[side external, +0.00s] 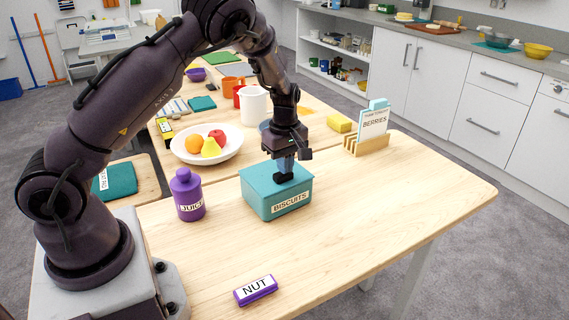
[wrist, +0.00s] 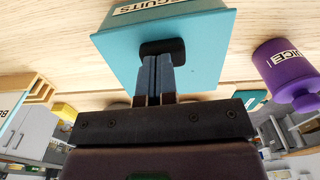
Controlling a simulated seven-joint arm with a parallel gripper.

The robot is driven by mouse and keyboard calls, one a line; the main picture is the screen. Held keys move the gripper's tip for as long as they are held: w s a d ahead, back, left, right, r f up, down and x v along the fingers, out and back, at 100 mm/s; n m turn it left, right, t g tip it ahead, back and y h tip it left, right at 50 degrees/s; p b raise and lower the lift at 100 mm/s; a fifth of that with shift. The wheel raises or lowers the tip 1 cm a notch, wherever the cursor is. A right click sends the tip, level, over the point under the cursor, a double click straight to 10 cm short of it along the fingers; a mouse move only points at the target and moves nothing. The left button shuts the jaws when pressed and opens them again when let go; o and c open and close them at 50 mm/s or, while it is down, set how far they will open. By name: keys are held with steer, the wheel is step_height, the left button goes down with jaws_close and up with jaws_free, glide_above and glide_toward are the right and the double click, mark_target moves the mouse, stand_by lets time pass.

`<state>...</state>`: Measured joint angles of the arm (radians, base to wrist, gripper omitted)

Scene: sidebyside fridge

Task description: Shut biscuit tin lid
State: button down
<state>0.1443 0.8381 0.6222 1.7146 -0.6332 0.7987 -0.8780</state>
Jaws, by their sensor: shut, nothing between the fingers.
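The teal biscuit tin (side external: 268,205), labelled BISCUITS, stands on the wooden table in the side external view. Its lid (side external: 262,178) looks flat and level on top of the tin. In the wrist view the lid (wrist: 199,50) fills the middle top, with a dark knob (wrist: 163,48) on it. My gripper (side external: 284,174) points down onto the lid, with its fingertips at the dark knob. In the wrist view my gripper (wrist: 156,60) is shut with its fingers together and nothing between them. The fingers hide part of the knob, and I cannot tell whether they touch it.
A purple juice bottle (side external: 187,195) stands left of the tin. A white fruit bowl (side external: 231,150) and white pitcher (side external: 254,106) are behind. A wooden card holder (side external: 367,146) is at the back right. A purple NUT box (side external: 256,290) lies in front. The table's right side is clear.

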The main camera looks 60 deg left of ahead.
step_height(320, 180, up, 13)
steer(key=s+d+r+m+t, duration=0.2)
steer(key=s+d+r+m, duration=0.1)
steer(key=s+m, duration=0.3)
steer(key=s+d+r+m+t, duration=0.1)
steer(key=s+d+r+m, duration=0.3)
steer(key=s+d+m, duration=0.2)
steer(key=s+d+r+m+t, duration=0.2)
steer(key=s+d+r+m, duration=0.2)
steer(key=s+m, duration=0.3)
steer(key=shift+s+d+t, duration=0.25)
steer(key=shift+s+t, duration=0.05)
steer(key=shift+s, duration=1.05)
